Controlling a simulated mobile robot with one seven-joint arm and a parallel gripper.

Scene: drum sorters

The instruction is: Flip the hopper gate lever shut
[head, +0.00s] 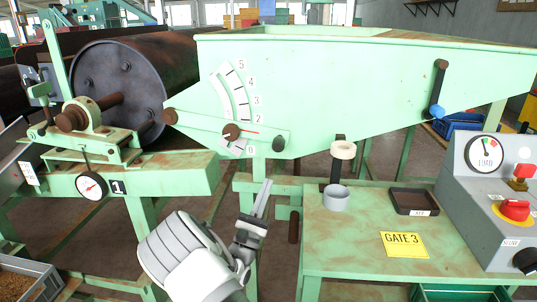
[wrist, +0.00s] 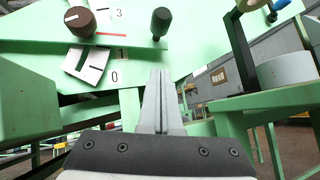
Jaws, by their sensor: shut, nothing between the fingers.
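The pale green hopper (head: 330,80) fills the upper middle of the head view. On its front is a curved scale numbered 0 to 5, with a green lever plate (head: 258,133) across its low end. The plate has a brown hub (head: 232,131), a red pointer line near 1 and a dark handle (head: 278,144); the handle also shows in the wrist view (wrist: 161,22). A second lever, a dark bar (head: 440,78) with a blue tip, hangs down on the hopper's right side. Which is the gate lever, I cannot tell. My gripper (head: 266,183) is shut, empty, below the dark handle and apart from it.
A bench (head: 350,230) on the right holds a grey cup (head: 336,196), a dark tray (head: 414,202), a yellow GATE 3 sign (head: 404,245) and a control panel (head: 480,190). A cream ring (head: 343,150) stands above the cup. A large drum (head: 120,75) is at left.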

